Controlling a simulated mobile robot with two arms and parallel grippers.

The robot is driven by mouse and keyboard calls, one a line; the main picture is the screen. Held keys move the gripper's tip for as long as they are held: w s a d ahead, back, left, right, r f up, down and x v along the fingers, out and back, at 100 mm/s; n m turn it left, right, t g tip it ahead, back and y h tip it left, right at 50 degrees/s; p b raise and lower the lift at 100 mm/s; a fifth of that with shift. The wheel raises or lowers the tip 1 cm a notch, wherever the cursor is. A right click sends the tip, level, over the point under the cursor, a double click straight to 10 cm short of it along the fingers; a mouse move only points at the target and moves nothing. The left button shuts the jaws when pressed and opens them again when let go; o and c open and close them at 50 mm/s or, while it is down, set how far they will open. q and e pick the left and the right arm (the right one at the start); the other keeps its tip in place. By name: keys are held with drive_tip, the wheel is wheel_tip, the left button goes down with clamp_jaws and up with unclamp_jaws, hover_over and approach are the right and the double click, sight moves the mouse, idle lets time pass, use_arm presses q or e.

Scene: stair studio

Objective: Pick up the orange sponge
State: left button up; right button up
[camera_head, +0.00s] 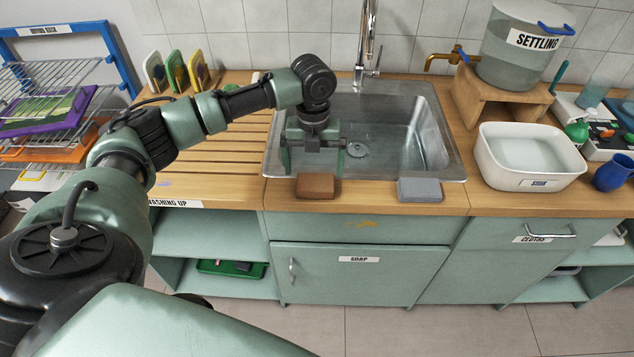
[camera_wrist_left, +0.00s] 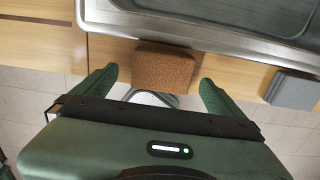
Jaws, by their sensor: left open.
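The orange-brown sponge (camera_head: 315,186) lies on the wooden counter at the front edge of the sink. In the left wrist view the sponge (camera_wrist_left: 163,70) shows between and beyond the fingers. My left gripper (camera_head: 312,170) is open, with its fingers pointing down over the sink's front edge, just behind the sponge in the head view. The left gripper (camera_wrist_left: 160,95) holds nothing. I cannot tell whether a finger touches the sponge. My right gripper is not in view.
A grey sponge (camera_head: 420,189) lies to the right on the same edge. The steel sink (camera_head: 440,130) is behind, with a tap (camera_head: 367,45). A white tub (camera_head: 530,182) and a SETTLING tank (camera_head: 515,65) stand right. A slatted drainboard (camera_head: 215,150) is left.

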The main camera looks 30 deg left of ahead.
sight(315, 181)
use_arm(q)
drive_tip(key=f, duration=0.1)
drive_tip(key=f+p, duration=0.1)
drive_tip(key=f, duration=0.2)
drive_tip(key=shift+s+d+f, duration=0.1)
drive_tip(key=shift+d+f, duration=0.2)
drive_tip(key=shift+f, duration=0.05)
drive_tip(key=shift+f+p, duration=0.3)
drive_tip(key=shift+f, duration=0.1)
drive_tip(key=c, duration=1.3)
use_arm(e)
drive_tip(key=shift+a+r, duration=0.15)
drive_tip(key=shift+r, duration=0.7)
use_arm(q)
drive_tip(key=shift+r, duration=0.15)
drive_tip(key=shift+r, duration=0.3)
drive_tip(key=shift+r+b, duration=1.4)
drive_tip(key=shift+r, duration=8.25)
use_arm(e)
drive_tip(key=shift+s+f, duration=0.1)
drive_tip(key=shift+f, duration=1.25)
